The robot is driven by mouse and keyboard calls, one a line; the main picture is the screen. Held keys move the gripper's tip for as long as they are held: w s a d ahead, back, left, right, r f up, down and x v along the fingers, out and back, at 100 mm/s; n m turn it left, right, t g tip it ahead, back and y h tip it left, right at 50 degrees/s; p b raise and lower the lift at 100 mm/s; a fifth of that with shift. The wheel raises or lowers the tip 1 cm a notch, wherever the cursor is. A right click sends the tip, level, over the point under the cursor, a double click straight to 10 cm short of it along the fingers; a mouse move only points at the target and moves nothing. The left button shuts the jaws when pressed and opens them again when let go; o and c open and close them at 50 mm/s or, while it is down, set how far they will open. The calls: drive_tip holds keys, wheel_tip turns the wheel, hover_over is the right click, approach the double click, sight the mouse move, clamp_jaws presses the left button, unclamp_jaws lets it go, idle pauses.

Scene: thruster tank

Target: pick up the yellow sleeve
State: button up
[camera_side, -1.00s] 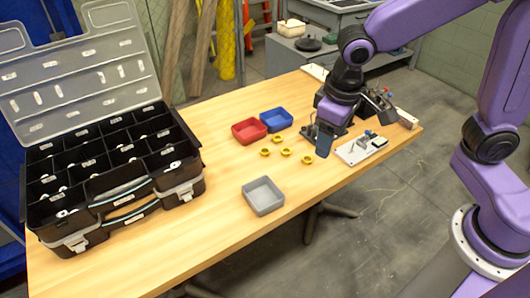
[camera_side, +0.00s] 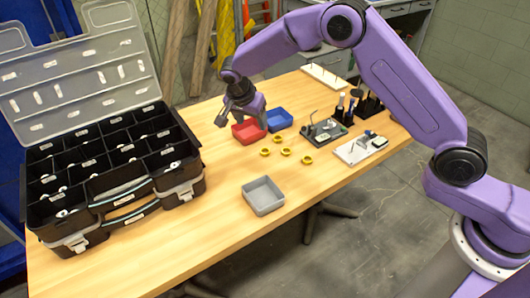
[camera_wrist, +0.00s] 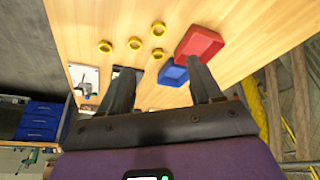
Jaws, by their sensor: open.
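I cannot tell one sleeve apart as the task's own. My gripper (camera_side: 230,119) is open and empty, above the table just left of the red tray (camera_side: 248,131). In the wrist view my gripper (camera_wrist: 165,80) has its fingers spread wide.
A blue tray (camera_side: 279,119) adjoins the red one. A grey tray (camera_side: 263,196) stands in front. A black compartment case (camera_side: 110,165) with its lid open fills the left. Tool stands (camera_side: 324,131) and a white board (camera_side: 360,148) stand at the right.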

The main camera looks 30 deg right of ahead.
drive_tip(key=f, duration=0.1)
approach(266, 152)
drive_tip(key=shift+w+a+f+m, duration=0.1)
drive_tip(key=shift+w+f+m, duration=0.2)
drive_tip(key=shift+f, duration=0.3)
drive_tip(key=x, duration=0.3)
drive_tip(key=shift+s+d+f, duration=0.2)
drive_tip(key=shift+d+f, duration=0.15)
drive_tip(key=shift+d, duration=0.05)
drive_tip(key=shift+w+d+f, duration=0.15)
drive_tip(key=shift+d+f, duration=0.05)
drive_tip(key=shift+f, duration=0.4)
drive_tip(key=shift+c, duration=0.3)
drive_tip(key=c, duration=1)
